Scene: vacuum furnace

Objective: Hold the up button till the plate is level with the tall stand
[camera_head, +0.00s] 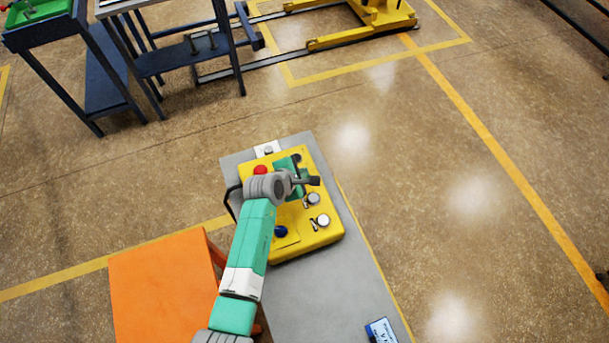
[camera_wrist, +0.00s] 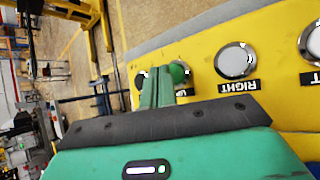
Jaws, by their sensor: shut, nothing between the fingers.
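The yellow control box (camera_head: 322,238) lies on a grey tabletop, with several buttons on its face. My gripper (camera_wrist: 160,88) has its two green fingers together, at a green button (camera_wrist: 179,72) on the box. The fingers partly cover that button's label; I cannot tell whether they touch or press it. In the head view my wrist and gripper (camera_head: 290,165) are over the far part of the box and hide that button. A yellow wheeled machine (camera_head: 375,18) shows at the top, cut off by the frame. I cannot make out the plate or its height against a stand.
A silver button (camera_wrist: 236,60) labelled RIGHT is beside the green one. A red button (camera_head: 260,170) and a blue knob (camera_head: 280,231) are also on the box. An orange surface (camera_head: 150,285) is at left. Dark blue frames (camera_head: 190,55) stand at upper left.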

